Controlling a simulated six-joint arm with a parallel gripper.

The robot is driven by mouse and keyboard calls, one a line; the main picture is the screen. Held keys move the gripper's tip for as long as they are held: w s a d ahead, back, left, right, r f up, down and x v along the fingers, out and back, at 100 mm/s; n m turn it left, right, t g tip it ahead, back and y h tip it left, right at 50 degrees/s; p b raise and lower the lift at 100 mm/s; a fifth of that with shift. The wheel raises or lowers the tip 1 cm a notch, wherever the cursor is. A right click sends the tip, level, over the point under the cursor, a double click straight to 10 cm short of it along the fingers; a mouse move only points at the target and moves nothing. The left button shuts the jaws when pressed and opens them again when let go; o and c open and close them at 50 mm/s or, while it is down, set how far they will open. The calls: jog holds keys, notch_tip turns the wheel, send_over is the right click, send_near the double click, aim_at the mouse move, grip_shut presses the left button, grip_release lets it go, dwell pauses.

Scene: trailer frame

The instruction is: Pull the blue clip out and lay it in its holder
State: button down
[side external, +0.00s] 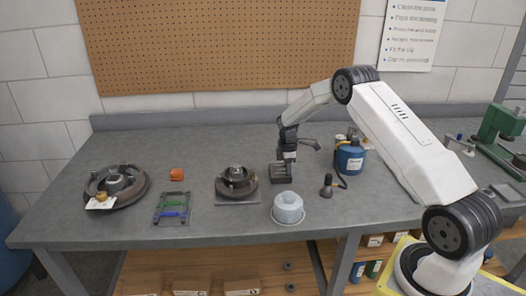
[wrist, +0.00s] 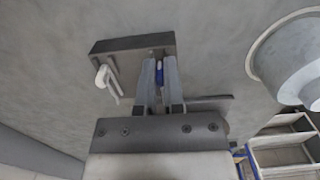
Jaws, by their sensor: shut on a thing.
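The fingertips are at a dark block (wrist: 110,46), which also shows on the bench in the side external view (side external: 280,179). I cannot tell whether the clip still sits in the block. In the side external view my gripper (side external: 288,158) points down over the block, and the clip is hidden. A flat frame (side external: 158,207) with green and blue bars lies left on the bench; I cannot tell whether it is the holder.
A white hooked piece (wrist: 105,80) is beside the block. A pale round container (side external: 288,208) stands in front of it, and a hub on a plate (side external: 237,183) to its left. A dark knobbed tool (side external: 327,187) and a blue canister (side external: 350,159) are to the right.

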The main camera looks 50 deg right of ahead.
jog(key=shift+s+f, duration=0.1)
jog(key=shift+f, duration=0.2)
dwell(0.4)
jog(key=c, duration=0.7)
grip_release()
jog(key=shift+o, duration=0.2)
jog(key=shift+a+f, duration=0.1)
jog(key=shift+s, duration=0.1)
jog(key=shift+c, duration=1)
jog(key=shift+o, duration=1)
jog(key=shift+a, duration=0.1)
jog(key=shift+w+d+r, duration=0.1)
jog(key=shift+r, duration=1.6)
jog(key=shift+w+d+r, duration=0.1)
jog(key=shift+r, duration=1.95)
